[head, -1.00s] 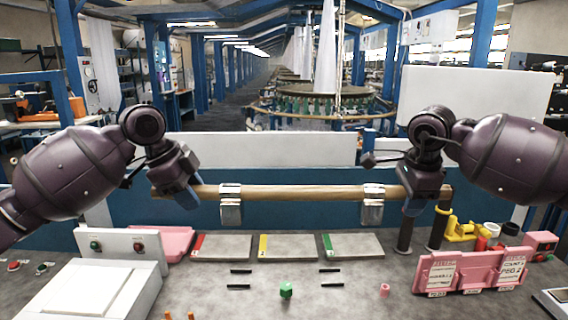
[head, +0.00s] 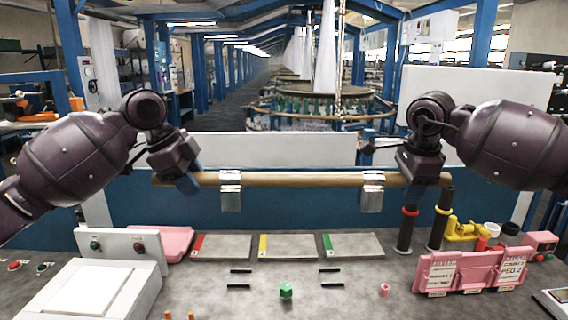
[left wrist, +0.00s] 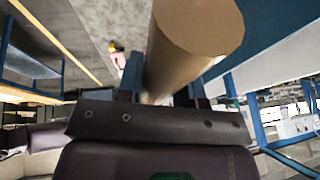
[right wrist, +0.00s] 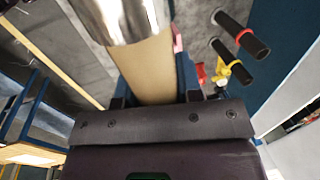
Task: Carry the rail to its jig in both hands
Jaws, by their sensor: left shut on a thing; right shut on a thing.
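The rail (head: 300,180) is a long light-brown wooden rod, held level above the bench in front of a blue panel. Two silver brackets hang on it, a left one (head: 230,192) and a right one (head: 373,192). My left gripper (head: 187,184) is shut on the rail near its left end; the round end face (left wrist: 200,22) shows close in the left wrist view. My right gripper (head: 412,187) is shut on it towards the right end, outside the right bracket. Short black strips in two pairs, left (head: 239,286) and right (head: 331,285), lie on the bench below; I cannot tell if they mark the jig.
Black posts with a red ring (head: 405,232) and a yellow ring (head: 440,224) stand below the rail's right end. A white box (head: 90,290) is front left.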

